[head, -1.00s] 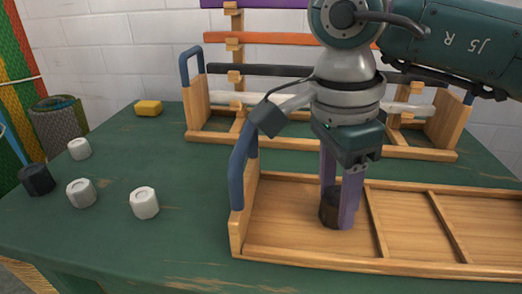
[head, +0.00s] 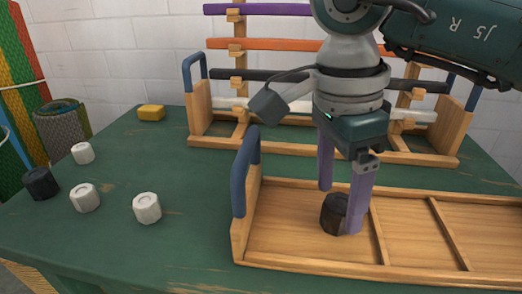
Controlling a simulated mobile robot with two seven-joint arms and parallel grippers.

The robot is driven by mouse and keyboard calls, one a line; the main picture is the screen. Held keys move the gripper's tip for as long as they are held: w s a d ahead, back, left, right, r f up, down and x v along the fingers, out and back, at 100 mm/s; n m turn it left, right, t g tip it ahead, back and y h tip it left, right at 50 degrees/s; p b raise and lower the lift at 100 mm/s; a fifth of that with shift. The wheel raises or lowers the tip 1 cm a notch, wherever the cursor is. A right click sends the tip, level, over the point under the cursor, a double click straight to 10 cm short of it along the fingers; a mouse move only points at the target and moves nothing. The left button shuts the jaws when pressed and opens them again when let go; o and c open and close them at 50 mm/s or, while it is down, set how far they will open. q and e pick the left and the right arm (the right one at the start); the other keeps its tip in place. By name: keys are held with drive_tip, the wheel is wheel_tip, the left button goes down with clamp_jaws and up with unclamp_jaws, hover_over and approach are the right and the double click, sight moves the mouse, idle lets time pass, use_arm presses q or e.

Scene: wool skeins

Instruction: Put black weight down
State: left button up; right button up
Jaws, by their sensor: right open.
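A black weight (head: 332,214) stands on the floor of the left compartment of the wooden tray (head: 290,238), close to its first divider. My right gripper (head: 341,210) is above and around it, pointing down, with its purple fingers open. One finger is in front of the weight's right side and hides part of it; the other is behind it to the left, apart from it. A second black weight (head: 40,183) stands on the green table at the far left. My left gripper is not in view.
Three white weights (head: 146,208) stand on the left of the table (head: 190,245). A yellow block (head: 151,112) lies farther back. A wooden rack (head: 200,118) with coloured bars stands behind the tray. The tray's other compartments in view are empty.

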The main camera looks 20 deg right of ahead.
sight(328, 205)
wheel_tip(328, 205, up, 10)
drive_tip(key=a+p, duration=0.1)
drive_tip(key=p, duration=0.1)
drive_tip(key=shift+r, duration=0.15)
drive_tip(key=shift+w+a, duration=0.1)
